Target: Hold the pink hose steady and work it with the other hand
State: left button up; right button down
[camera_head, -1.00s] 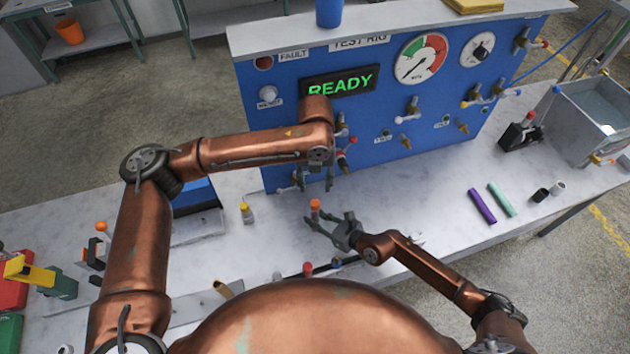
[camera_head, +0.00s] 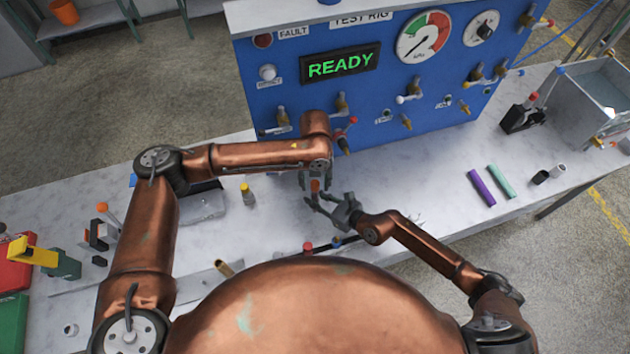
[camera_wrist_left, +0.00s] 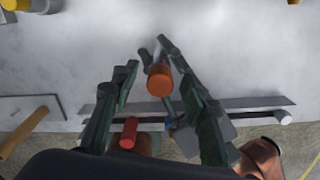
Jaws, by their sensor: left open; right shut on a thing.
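A short upright piece with an orange end (camera_head: 315,185) is between my grippers; the left wrist view also shows its orange end (camera_wrist_left: 160,82) facing the camera. My right gripper (camera_head: 318,198), coming from the lower right, is shut on it. My left gripper (camera_head: 315,177) is open just above and behind it, and its fingers (camera_wrist_left: 158,78) spread to either side of the piece in the wrist view. I cannot make out contact between them. No clearly pink hose shows; the piece's body is mostly hidden by the fingers.
The blue test rig (camera_head: 350,110) with protruding valves stands behind, its display reading READY. A yellow-capped bottle (camera_head: 247,194) stands left of the grippers. A red-capped item (camera_head: 308,247) stands in front.

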aim_at(315, 183)
pick_arm(q)
jog(key=shift+c, duration=0.3)
grip_shut()
jog(key=shift+r, duration=0.75)
dwell(0.7)
jog(key=shift+r, duration=2.2)
jog(key=shift+r, duration=0.1)
jog(key=shift+r, duration=1.4)
